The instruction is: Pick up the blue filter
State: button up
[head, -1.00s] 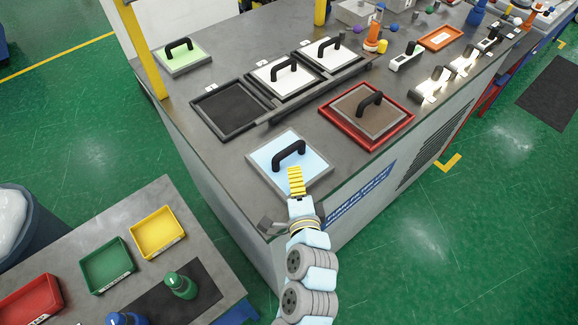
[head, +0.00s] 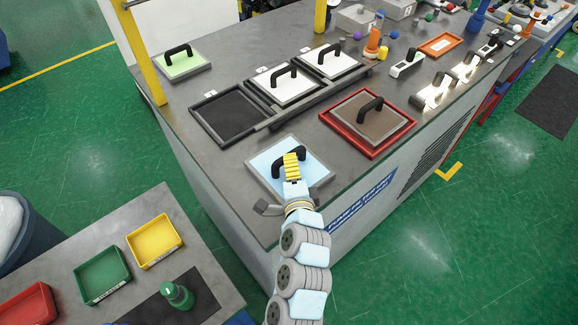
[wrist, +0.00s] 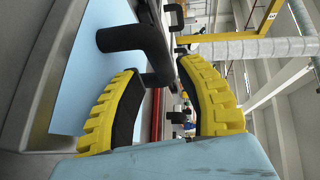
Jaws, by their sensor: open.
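The blue filter (head: 267,163) is a light blue square plate with a grey rim and a black arched handle. It lies flat on the grey bench top near the front corner. My gripper (head: 291,160), with yellow ribbed fingers, is over the plate at the handle and hides part of it. In the wrist view, my gripper (wrist: 160,95) is open, with the black handle (wrist: 135,40) just ahead of the gap between its fingers. The blue plate (wrist: 95,75) shows beside the left finger. I cannot tell whether the fingers touch the handle.
A brown filter in a red tray (head: 329,115) sits to the right. Behind are an empty black tray (head: 228,116), two white filters (head: 284,85) and a green filter (head: 180,63). A side table with coloured bins (head: 153,241) stands at lower left.

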jog(key=p+x, duration=0.1)
jog(key=x, duration=0.2)
jog(key=shift+w+a+r, duration=0.15)
jog(key=shift+w, duration=0.1)
jog(key=shift+w+f, duration=0.2)
jog(key=shift+c, duration=0.3)
grip_shut()
